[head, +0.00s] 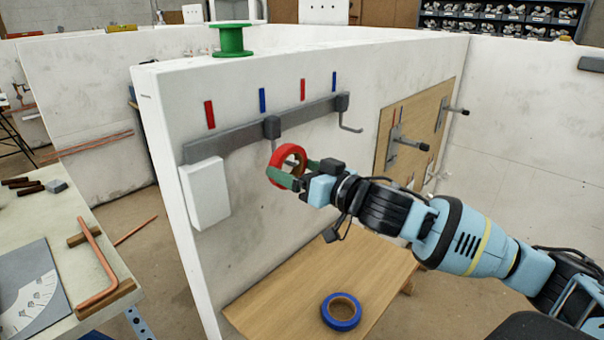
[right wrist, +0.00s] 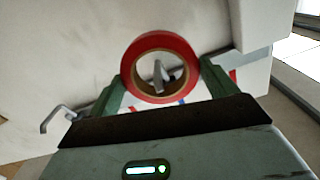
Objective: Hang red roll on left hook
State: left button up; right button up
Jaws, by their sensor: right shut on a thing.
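The red roll (head: 279,156) is held in my right gripper (head: 291,171), whose fingers are shut on it from two sides. The roll stands on edge close to the left hook (head: 273,146), which hangs from a dark block on the grey wall rail (head: 236,137). In the right wrist view the red roll (right wrist: 131,66) faces the camera, and a grey hook part (right wrist: 160,76) shows through its hole. I cannot tell whether the hook passes into the hole or lies behind it. The right hook (head: 350,128) is empty. My left gripper is not in view.
A white box (head: 205,193) sits on the wall left of the roll. A blue roll (head: 341,312) lies on the wooden bench (head: 290,285) below. A green spool (head: 232,40) stands on the wall top. A wooden panel (head: 410,135) with hooks is to the right.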

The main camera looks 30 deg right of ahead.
jog(key=shift+w+a+f, duration=0.25)
jog(key=shift+w+f, duration=0.45)
jog(key=shift+f, duration=0.1)
dwell(0.4)
jog(key=o, duration=0.8)
jog(key=shift+o, duration=0.2)
jog(key=shift+s+f, duration=0.1)
